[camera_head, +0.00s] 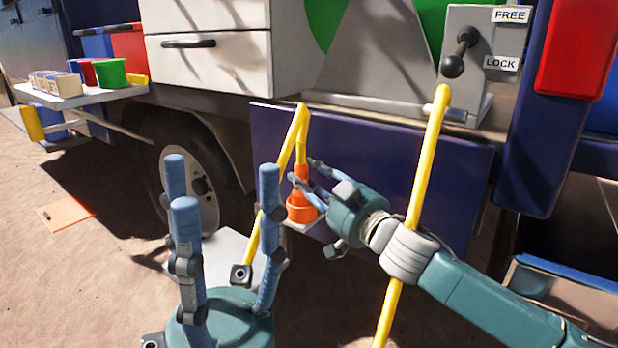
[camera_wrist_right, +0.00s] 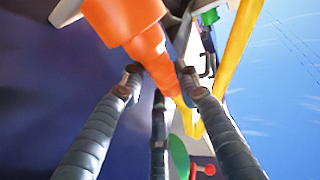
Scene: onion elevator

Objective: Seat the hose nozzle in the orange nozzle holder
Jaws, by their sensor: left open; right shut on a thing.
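The orange nozzle (camera_head: 302,174) hangs at the end of the yellow hose (camera_head: 291,142), directly above the orange nozzle holder (camera_head: 301,210). The holder is a cup on a pale bracket in front of the blue panel. My right gripper (camera_head: 303,178) is shut on the nozzle from the right. In the right wrist view the nozzle (camera_wrist_right: 151,52) lies between my fingers, its end meeting the wider holder (camera_wrist_right: 112,14). I cannot tell how deep it sits inside. My left gripper (camera_head: 222,185) is open and empty, in the foreground left of the holder.
Another run of yellow hose (camera_head: 426,170) passes in front of my right forearm. A lever (camera_head: 453,66) beside FREE and LOCK labels is at upper right. A wheel (camera_head: 190,185) is behind my left gripper. A shelf (camera_head: 100,97) with cups and blocks is at left.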

